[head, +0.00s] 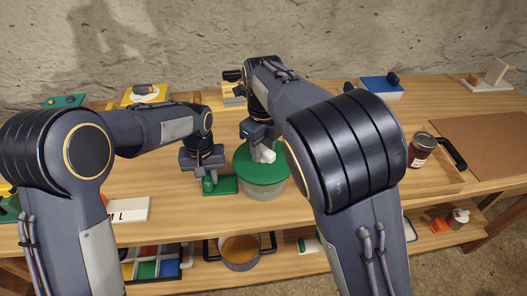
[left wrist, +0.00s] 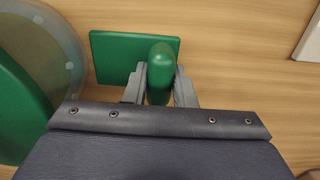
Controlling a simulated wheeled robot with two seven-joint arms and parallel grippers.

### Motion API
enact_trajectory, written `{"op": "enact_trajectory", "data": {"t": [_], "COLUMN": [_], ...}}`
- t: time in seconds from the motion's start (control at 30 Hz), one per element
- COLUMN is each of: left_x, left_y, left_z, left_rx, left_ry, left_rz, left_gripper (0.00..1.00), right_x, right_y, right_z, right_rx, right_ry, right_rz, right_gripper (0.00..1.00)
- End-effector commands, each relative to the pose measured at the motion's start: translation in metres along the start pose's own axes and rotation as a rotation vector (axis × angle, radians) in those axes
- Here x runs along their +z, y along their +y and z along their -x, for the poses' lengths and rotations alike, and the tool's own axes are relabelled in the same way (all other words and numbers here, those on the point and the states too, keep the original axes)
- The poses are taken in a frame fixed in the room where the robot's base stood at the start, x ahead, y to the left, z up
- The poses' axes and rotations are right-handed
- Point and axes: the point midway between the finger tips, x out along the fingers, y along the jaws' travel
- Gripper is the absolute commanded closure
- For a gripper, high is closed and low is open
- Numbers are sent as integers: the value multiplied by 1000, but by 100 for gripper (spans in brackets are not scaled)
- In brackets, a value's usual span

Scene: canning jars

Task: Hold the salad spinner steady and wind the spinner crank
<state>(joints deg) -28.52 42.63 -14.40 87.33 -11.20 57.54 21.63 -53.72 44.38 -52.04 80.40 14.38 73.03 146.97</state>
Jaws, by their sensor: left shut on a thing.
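The salad spinner has a green lid (head: 257,172) on a clear bowl (head: 265,193) and stands on the table. A pale crank knob (head: 264,154) shows above the lid. My left gripper (head: 208,177) is shut on a green upright handle (left wrist: 160,68). The handle rises from a flat green plate (left wrist: 108,48) beside the bowl, left of it in the head view. My right gripper (head: 258,138) is over the lid at the knob. My right arm hides part of the scene, and I cannot tell whether its jaws are closed on the knob.
A jar with dark red contents (head: 421,150) stands in a wooden tray (head: 440,185) at right. A pot (head: 240,252) and a bin of coloured compartments (head: 157,263) are on the lower shelf. A white card (head: 129,209) lies left. Several items line the back edge.

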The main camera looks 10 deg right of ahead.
Motion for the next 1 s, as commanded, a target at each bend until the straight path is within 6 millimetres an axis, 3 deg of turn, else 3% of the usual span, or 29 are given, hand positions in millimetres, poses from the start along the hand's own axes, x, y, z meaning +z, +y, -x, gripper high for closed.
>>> {"op": "enact_trajectory", "data": {"t": [0.03,0.3,0.4,0.63,1.0], "left_x": [0,0,0,0,0], "left_y": [0,0,0,0,0], "left_z": [0,0,0,0,0], "left_rx": [0,0,0,0,0], "left_ry": [0,0,0,0,0], "left_rz": [0,0,0,0,0], "left_gripper": [100,100,100,100,100], "right_x": [0,0,0,0,0], "right_y": [0,0,0,0,0], "right_z": [0,0,0,0,0], "right_rx": [0,0,-1,-1,-1], "right_ry": [0,0,0,-1,-1], "right_rz": [0,0,-55,-367,-438], "right_gripper": [67,99,99,99,99]}}
